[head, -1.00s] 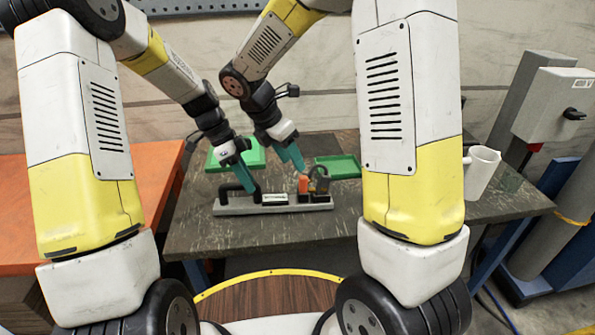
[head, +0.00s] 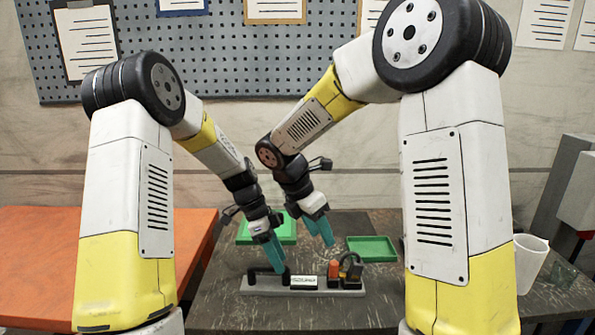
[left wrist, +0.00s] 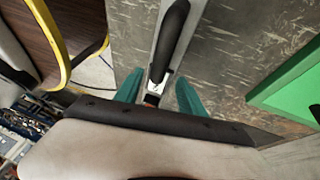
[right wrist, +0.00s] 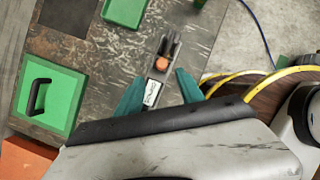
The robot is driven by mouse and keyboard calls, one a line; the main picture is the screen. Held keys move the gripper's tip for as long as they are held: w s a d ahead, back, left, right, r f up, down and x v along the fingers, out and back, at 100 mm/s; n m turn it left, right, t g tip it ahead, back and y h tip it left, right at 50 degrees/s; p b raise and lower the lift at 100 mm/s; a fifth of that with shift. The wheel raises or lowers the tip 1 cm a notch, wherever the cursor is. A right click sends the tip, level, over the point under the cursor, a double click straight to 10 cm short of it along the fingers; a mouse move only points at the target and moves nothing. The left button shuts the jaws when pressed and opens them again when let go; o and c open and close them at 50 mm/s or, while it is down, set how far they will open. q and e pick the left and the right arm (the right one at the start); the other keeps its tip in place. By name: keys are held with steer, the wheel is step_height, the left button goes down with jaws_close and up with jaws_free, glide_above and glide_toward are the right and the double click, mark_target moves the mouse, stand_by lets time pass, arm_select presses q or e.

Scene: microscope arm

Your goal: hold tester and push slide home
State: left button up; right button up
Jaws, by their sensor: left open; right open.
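The tester (head: 327,292) is a long pale base lying on the dark table, with a black handle (head: 268,278) at its left, a white labelled block (head: 304,283) in the middle, and an orange part (head: 334,270) beside a dark part with a cable at its right. I cannot tell which part is the slide. My left gripper (head: 280,268) is open at the handle end; the left wrist view shows the handle (left wrist: 172,38) ahead, between its fingers' lines. My right gripper (head: 325,240) is open above the tester, with the labelled block (right wrist: 152,93) between its fingers in the right wrist view.
A green tray with a black handle (right wrist: 66,85) lies behind the tester at left. A smaller green tray (head: 371,249) lies behind at right. An orange surface (head: 40,250) adjoins the table at left.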

arm_select(q)
steer(key=shift+r, duration=0.1)
steer(key=v, duration=1.2)
steer(key=s+a+r+n+t+y, duration=0.1)
steer(key=s+r+n+t, duration=0.1)
steer(key=s+r+n, duration=0.3)
steer(key=s+a+r+n+t, duration=0.2)
steer(key=s+n, duration=0.4)
steer(key=s, duration=0.3)
steer(key=s+a+r+n+t+y, duration=0.1)
steer(key=s+r+n+t, duration=0.3)
steer(key=s, duration=0.5)
steer(key=shift+a+n, duration=0.6)
steer(key=shift+n, duration=0.5)
arm_select(e)
steer(key=s+d+r+m+t+y, duration=0.2)
steer(key=s+r+m, duration=0.4)
steer(key=s+m, duration=0.3)
steer(key=s+d+r+m+t+y, duration=0.2)
steer(key=s+d+r+m+y, duration=0.2)
steer(key=s+m, duration=0.5)
step_height(320, 180, up, 2)
steer(key=d+m, duration=0.2)
steer(key=m, duration=0.4)
steer(key=shift+t+y, duration=0.3)
steer(key=shift+t, duration=0.1)
